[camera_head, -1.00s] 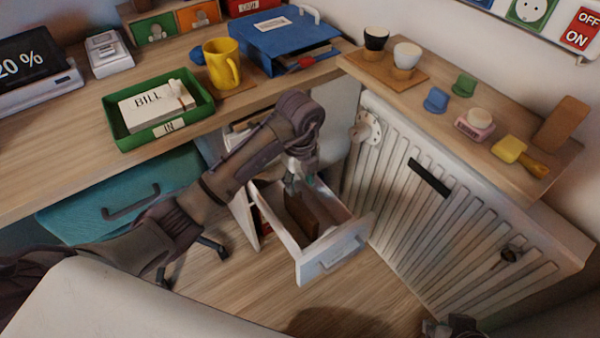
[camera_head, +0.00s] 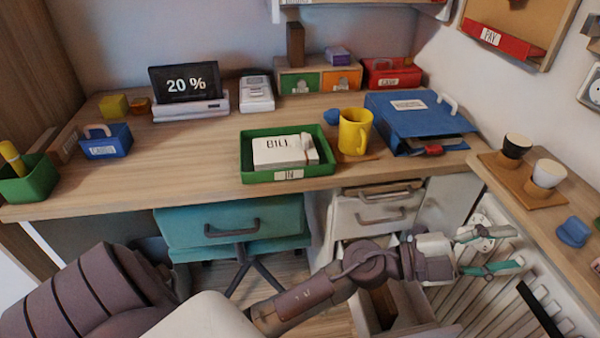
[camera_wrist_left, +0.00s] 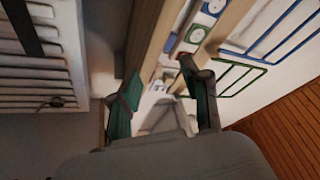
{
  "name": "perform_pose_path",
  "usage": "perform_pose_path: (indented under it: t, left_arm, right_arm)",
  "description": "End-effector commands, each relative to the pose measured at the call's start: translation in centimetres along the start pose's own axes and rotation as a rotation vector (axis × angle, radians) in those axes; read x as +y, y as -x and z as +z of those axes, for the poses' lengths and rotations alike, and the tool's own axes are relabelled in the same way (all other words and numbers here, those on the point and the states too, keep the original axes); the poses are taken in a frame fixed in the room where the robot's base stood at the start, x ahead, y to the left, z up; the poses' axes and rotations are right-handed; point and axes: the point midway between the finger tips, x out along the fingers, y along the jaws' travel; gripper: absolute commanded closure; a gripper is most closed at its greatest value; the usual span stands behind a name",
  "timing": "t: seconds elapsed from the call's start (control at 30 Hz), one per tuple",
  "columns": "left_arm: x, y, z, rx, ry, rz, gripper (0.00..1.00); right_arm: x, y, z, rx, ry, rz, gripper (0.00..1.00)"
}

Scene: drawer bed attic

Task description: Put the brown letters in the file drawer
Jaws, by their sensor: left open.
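The white file drawer (camera_head: 430,331) stands pulled out under the desk at the bottom of the head view, partly behind my left arm. A flat brown thing (camera_head: 383,303) stands inside it; it may be brown letters, but my arm hides part of it. My left gripper (camera_head: 518,250) is open and empty, to the upper right of the drawer, in front of the radiator. Its spread green-padded fingers also show in the left wrist view (camera_wrist_left: 160,90), with nothing between them. My right gripper is not in view.
A green IN tray (camera_head: 250,176) with a white BILL stack, a yellow mug (camera_head: 354,131) and a blue binder (camera_head: 415,125) sit on the desk. The radiator (camera_head: 497,290) and wooden shelf (camera_head: 545,217) border the drawer on the right. A teal chair (camera_head: 230,222) stands left.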

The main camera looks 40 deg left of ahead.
Motion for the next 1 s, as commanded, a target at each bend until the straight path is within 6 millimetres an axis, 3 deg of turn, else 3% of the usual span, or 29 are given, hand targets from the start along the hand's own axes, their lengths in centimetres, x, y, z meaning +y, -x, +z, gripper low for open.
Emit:
perform_pose_path:
  t: [0.03,0.1,0.17,0.23,0.3,0.37,0.4,0.47,0.53,0.6,0.7,0.8,1.0]
  left_arm:
    - [-2.4,1.6,0.9,-0.085,0.063,-0.152,0.53]
    - [-5.2,4.8,3.3,-0.244,0.152,-0.346,0.53]
    - [-6.4,8.3,5.8,-0.412,0.237,-0.475,0.53]
    - [-6.0,13.0,8.7,-0.634,0.348,-0.575,0.53]
    - [-3.9,18.1,10.9,-0.872,0.469,-0.616,0.53]
    - [-0.8,22.3,11.9,-1.079,0.578,-0.599,0.53]
    - [1.5,25.0,11.9,-1.211,0.653,-0.563,0.53]
    - [5.2,28.4,11.1,-1.386,0.759,-0.478,0.53]
    - [9.1,31.6,9.2,-1.549,0.869,-0.35,0.53]
    - [12.1,33.8,6.9,-1.663,0.956,-0.219,0.53]
    - [14.7,35.8,4.1,-1.756,1.038,-0.068,0.53]
    - [15.8,36.6,2.6,-1.793,1.077,0.013,0.53]
    - [16.1,36.7,2.3,-1.801,1.083,0.031,0.53]
  right_arm:
    - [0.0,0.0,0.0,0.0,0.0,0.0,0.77]
    - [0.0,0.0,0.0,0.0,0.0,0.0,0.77]
    - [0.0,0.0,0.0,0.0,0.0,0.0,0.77]
    - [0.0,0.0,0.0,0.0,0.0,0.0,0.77]
    - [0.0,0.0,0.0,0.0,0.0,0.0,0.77]
    - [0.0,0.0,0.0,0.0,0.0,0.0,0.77]
    - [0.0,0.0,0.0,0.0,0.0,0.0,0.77]
    - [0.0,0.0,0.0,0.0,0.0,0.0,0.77]
    - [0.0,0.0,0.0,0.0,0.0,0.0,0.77]
    - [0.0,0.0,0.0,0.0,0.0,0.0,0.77]
    - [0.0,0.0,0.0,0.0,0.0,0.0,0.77]
    - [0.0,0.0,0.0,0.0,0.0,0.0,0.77]
    - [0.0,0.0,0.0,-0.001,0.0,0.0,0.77]
